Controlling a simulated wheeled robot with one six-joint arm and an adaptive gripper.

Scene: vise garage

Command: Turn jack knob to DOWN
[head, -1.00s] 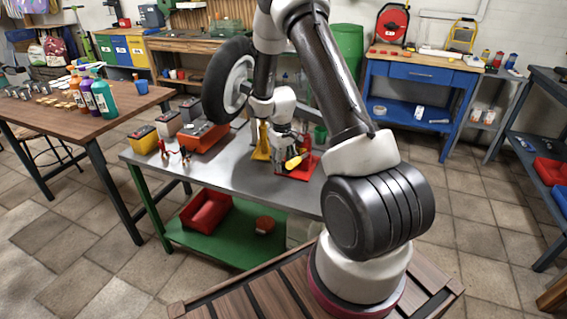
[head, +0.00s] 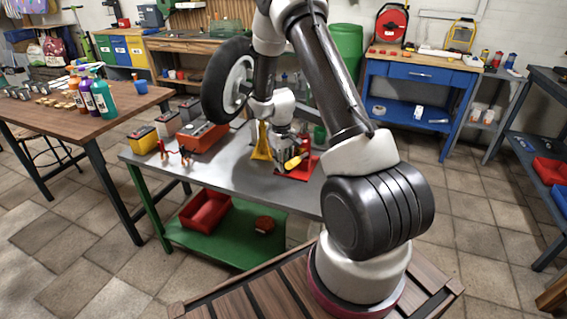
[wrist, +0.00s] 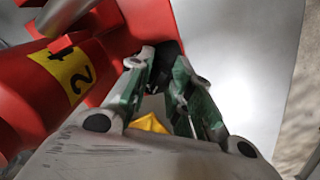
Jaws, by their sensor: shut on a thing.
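The red jack (head: 304,168) stands on the grey metal table, partly hidden behind my arm in the head view. In the wrist view its red body (wrist: 30,108) fills the left side and bears a yellow label (wrist: 72,75) with a "2". My gripper (wrist: 166,66) is shut on a small dark knob (wrist: 170,48) beside the red body. The fingers cover most of the knob, so its pointing direction cannot be read. In the head view my gripper (head: 285,150) is low at the jack, close to a yellow handle (head: 293,163).
A yellow stand (head: 261,142) is just left of the jack. Batteries (head: 143,139) and a red and grey box (head: 203,135) sit on the left of the grey table (head: 232,178). A large wheel (head: 222,80) hangs or stands behind, near my arm.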

